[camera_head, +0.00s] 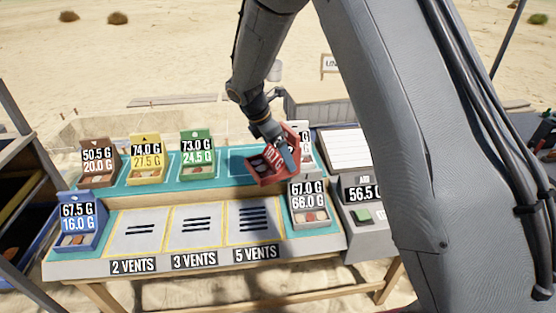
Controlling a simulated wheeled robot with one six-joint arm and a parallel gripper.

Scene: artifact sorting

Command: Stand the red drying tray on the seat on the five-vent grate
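The red drying tray (264,171) is held tilted above the back teal strip of the bench, right of the green tray. My gripper (281,148) is at its upper right side and appears shut on it; the fingertips are partly hidden. The five-vent grate (253,224) is an empty grey plate with a yellow border, labelled "5 VENTS", in front of and below the red tray. The red tray's label is partly covered and not readable. The seat named in the task cannot be made out for certain.
Empty three-vent (195,226) and two-vent (141,231) grates lie left. A grey tray (312,214) stands right of the five-vent grate, a blue tray (81,221) at far left. Brown (98,179), yellow (147,173) and green (197,168) trays stand behind. A scale (362,213) is at right.

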